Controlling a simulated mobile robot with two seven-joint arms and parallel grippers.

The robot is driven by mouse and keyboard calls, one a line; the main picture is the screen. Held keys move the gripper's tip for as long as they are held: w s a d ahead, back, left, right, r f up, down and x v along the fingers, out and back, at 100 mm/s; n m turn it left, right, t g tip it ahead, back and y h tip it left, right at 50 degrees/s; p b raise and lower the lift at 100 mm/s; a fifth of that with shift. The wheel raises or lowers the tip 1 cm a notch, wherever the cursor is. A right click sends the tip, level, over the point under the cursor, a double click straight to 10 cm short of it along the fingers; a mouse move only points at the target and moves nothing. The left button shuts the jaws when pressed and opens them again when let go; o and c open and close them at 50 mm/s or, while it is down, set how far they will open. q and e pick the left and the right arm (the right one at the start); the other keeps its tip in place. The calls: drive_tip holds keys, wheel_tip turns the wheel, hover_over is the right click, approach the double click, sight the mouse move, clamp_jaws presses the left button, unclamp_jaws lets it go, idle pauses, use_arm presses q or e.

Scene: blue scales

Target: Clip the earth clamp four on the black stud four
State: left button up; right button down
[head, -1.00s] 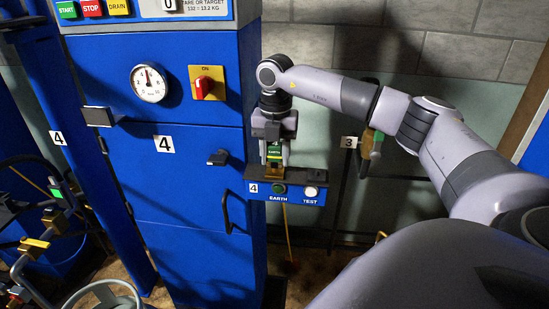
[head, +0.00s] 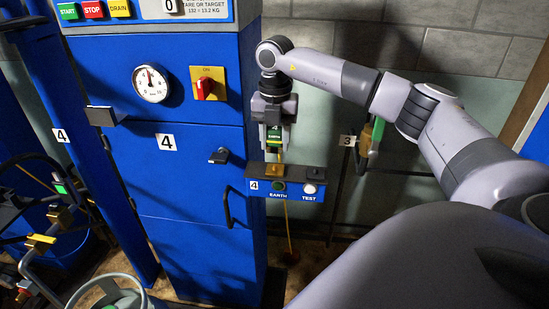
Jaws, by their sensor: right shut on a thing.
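The bracket is marked 4, EARTH and TEST. A brass-coloured piece (head: 275,168) sits on the bracket's dark top, below the clamp; a small gap seems to lie between them. I cannot make out the black stud four. My left gripper is not in view.
The blue scale cabinet (head: 190,225), marked 4, stands left of the gripper, with a gauge (head: 150,84), a red switch (head: 205,88) and a handle (head: 228,207). A yellow cable (head: 289,225) hangs below the bracket.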

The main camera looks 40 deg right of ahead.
drive_tip(key=shift+r, duration=0.3)
drive_tip(key=b, duration=0.3)
hover_over(316, 169)
drive_tip(key=shift+w+r, duration=0.25)
drive_tip(key=shift+r, duration=0.05)
drive_tip(key=shift+s+r, duration=0.2)
drive_tip(key=shift+s, duration=0.05)
drive_tip(key=shift+f+b, duration=0.2)
drive_tip(key=shift+b, duration=0.15)
wheel_tip(316, 169, down, 6)
drive_tip(key=b, duration=0.5)
drive_tip(key=shift+r, duration=0.25)
drive_tip(key=shift+p, duration=0.65)
idle(1.4)
